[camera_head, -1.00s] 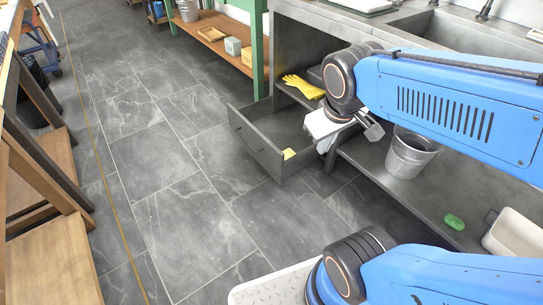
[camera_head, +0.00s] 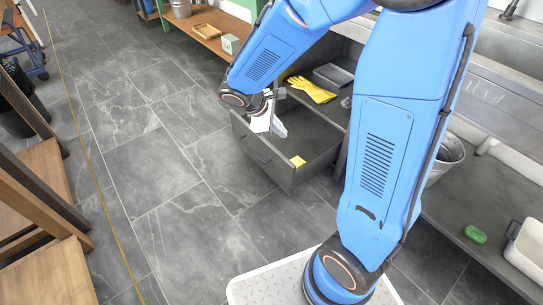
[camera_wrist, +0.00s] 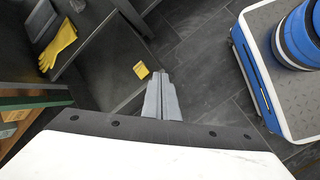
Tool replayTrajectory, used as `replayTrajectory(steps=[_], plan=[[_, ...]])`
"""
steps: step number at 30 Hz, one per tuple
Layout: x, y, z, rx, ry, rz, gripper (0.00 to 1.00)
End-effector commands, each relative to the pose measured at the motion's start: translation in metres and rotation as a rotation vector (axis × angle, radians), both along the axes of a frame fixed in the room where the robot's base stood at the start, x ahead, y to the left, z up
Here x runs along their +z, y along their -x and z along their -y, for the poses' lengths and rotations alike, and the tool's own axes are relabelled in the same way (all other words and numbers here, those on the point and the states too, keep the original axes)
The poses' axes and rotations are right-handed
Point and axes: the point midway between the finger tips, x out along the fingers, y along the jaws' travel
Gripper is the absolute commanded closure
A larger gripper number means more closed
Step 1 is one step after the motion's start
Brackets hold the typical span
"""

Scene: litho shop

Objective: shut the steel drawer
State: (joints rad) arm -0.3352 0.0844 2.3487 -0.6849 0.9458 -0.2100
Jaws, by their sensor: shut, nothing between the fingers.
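The steel drawer (camera_head: 275,168) is a dark grey box standing open, pulled out from under the steel counter. Its front panel faces the floor aisle on the left. A small yellow block (camera_head: 297,161) lies inside near the front right corner; it also shows in the wrist view (camera_wrist: 140,70). My gripper (camera_head: 280,128) is shut and empty. It is near the drawer's front panel, seemingly above or just inside it; contact cannot be told. In the wrist view my gripper's fingers (camera_wrist: 162,80) are together, with part of the drawer (camera_wrist: 95,75) beyond them to the left.
Yellow gloves (camera_head: 312,90) and a dark tray (camera_head: 333,75) lie on the shelf behind the drawer. A metal bucket (camera_head: 447,158) and a green soap (camera_head: 475,234) are on the lower shelf at right. The tiled floor (camera_head: 180,165) before the drawer is clear.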

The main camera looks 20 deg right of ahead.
Motion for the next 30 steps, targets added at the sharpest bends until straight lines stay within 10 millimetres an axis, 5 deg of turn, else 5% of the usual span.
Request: replayTrajectory(steps=[9, 21, 30], plan=[[-0.073, -0.048, -0.034, 0.278, 0.162, -0.157, 1.00], [-0.171, -0.084, -0.080, 0.607, 0.332, -0.330, 1.00], [-0.201, -0.091, -0.091, 0.699, 0.376, -0.376, 1.00]])
